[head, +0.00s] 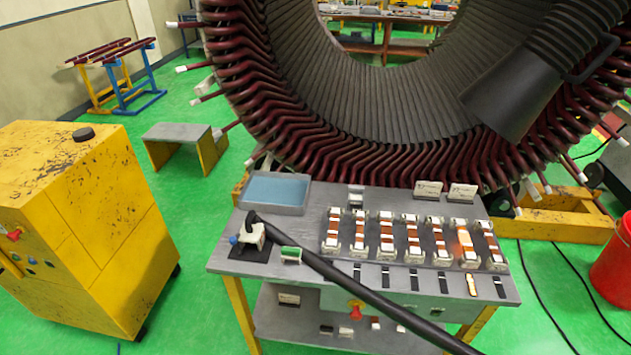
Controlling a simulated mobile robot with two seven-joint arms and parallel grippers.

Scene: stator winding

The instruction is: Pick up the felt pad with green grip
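The felt pad with green grip (291,254) is a small white block with a green top. It lies on the grey workbench (240,268) near its left front, just right of a black mat. A thick black cable passes close behind it and to its right. Neither of my grippers shows in the head view, so their state and their distance from the pad cannot be seen.
A white device with a blue knob (250,236) sits on the black mat, joined to the black cable (350,283). A blue-lined tray (275,190) stands behind. Several copper coil pieces (410,236) fill the bench's right half. The large stator (400,115) looms behind; a yellow cabinet (90,230) stands left.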

